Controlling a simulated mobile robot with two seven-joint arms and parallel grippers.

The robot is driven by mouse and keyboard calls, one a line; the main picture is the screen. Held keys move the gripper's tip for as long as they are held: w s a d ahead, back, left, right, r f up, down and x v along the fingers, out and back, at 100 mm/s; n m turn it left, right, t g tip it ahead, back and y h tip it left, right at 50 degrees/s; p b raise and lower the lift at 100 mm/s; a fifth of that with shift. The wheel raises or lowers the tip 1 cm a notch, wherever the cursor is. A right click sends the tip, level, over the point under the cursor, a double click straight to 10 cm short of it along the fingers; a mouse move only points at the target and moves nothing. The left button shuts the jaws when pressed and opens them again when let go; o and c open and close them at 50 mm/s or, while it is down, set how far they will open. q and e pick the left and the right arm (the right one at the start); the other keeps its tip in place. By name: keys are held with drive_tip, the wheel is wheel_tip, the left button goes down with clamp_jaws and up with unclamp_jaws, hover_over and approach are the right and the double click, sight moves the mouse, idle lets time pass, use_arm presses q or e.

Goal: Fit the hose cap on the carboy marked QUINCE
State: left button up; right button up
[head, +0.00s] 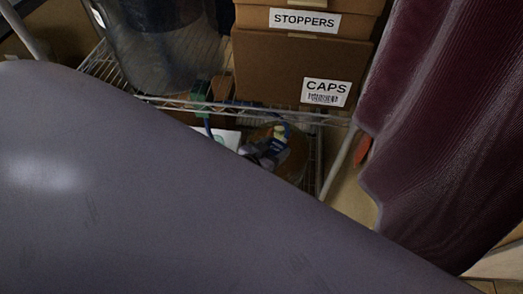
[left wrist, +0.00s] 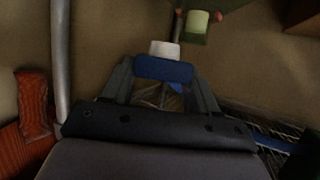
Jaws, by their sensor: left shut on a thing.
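My left gripper (head: 266,150) shows small in the head view, beyond a large grey arm surface. In the left wrist view the fingers of my left gripper (left wrist: 163,75) are closed on a blue piece (left wrist: 165,69) with a white top, which looks like the hose cap. An amber, rounded vessel (head: 293,165), perhaps a carboy, is right behind the gripper in the head view; whether they touch is unclear. A large clear glass vessel (head: 160,45) stands at upper left. No QUINCE label can be read. My right gripper is not in view.
Brown boxes marked STOPPERS and CAPS (head: 280,70) stand on the wire shelf (head: 245,107) above the gripper. A dark red ribbed surface (head: 450,120) fills the right. The wrist view shows a red object (left wrist: 35,105) at left and a pale green cylinder (left wrist: 198,23) at top.

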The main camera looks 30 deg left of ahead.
use_arm(q)
drive_tip(key=shift+w+a+f+b, duration=0.1)
drive_tip(key=shift+w+a+b, duration=0.7)
drive_tip(key=shift+w, duration=0.9)
drive_tip(key=shift+w+a+f+b, duration=0.1)
drive_tip(key=shift+w+a+b, duration=0.7)
drive_tip(key=shift+w, duration=0.9)
drive_tip(key=shift+w+a+b, duration=0.65)
drive_tip(key=shift+w+a, duration=0.25)
drive_tip(key=shift+w, duration=0.8)
drive_tip(key=shift+w+a, duration=0.1)
drive_tip(key=shift+w, duration=0.15)
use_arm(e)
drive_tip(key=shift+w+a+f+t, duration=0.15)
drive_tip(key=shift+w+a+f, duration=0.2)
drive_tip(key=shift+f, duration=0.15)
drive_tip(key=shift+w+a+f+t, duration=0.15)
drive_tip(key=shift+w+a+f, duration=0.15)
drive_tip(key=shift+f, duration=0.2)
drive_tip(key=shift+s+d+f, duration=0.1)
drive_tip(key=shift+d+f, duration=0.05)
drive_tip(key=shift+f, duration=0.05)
use_arm(q)
drive_tip(key=shift+w+f, duration=0.1)
drive_tip(key=shift+f, duration=0.15)
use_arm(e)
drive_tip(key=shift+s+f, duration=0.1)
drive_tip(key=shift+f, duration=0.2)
